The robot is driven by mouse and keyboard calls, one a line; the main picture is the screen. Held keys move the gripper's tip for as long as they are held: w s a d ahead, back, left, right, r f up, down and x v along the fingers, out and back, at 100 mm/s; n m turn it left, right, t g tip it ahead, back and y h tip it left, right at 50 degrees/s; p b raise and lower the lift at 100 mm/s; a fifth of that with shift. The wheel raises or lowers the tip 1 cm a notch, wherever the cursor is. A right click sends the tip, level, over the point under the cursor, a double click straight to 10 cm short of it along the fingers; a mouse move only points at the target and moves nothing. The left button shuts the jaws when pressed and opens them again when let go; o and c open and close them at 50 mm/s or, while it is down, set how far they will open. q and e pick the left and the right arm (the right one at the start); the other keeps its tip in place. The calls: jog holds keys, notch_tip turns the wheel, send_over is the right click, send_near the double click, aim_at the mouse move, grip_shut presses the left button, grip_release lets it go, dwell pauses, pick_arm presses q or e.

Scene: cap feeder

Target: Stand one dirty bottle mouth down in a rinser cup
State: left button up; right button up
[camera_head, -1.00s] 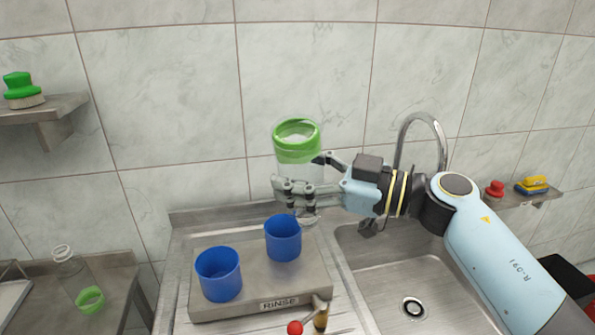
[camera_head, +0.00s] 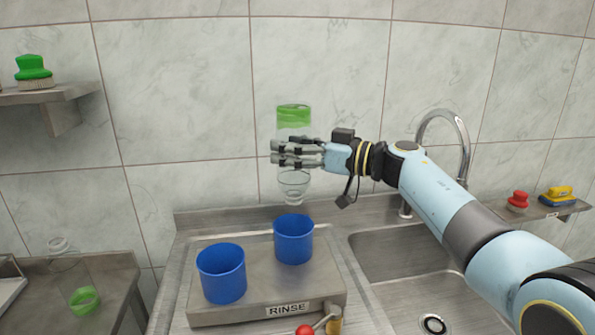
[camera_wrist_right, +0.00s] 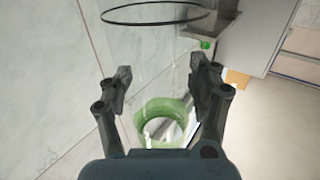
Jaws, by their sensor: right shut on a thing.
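My right gripper (camera_head: 297,154) is shut on a clear bottle with a green band (camera_head: 293,116). The bottle is upside down and about upright, green end up and clear neck (camera_head: 294,185) down. It hangs above the rear blue rinser cup (camera_head: 293,240), with a small gap between neck and cup rim. In the right wrist view the bottle's green band (camera_wrist_right: 163,115) shows between the two fingers (camera_wrist_right: 160,88). A second blue cup (camera_head: 221,274) stands front left on the rinser block (camera_head: 200,314). Both cups look empty. My left gripper is not in view.
Another clear bottle with a green band (camera_head: 83,300) stands on the left side table (camera_head: 120,268). The sink (camera_head: 390,247) with its tall faucet (camera_head: 440,115) is at the right. A red-knobbed lever (camera_head: 305,330) is at the block's front. Green brush (camera_head: 33,72) on the left shelf.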

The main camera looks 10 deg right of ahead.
aim_at(291, 203)
jog(key=f+b, duration=0.2)
jog(key=f, duration=0.2)
jog(key=f+b, duration=0.2)
jog(key=f, duration=0.2)
jog(key=f+b, duration=0.3)
jog(key=f, duration=0.1)
jog(key=shift+w+f, duration=0.35)
jog(key=shift+f, duration=0.15)
jog(key=shift+f, duration=0.2)
jog(key=shift+f+b, duration=0.3)
jog(key=o, duration=1.1)
jog(key=shift+s+d, duration=0.1)
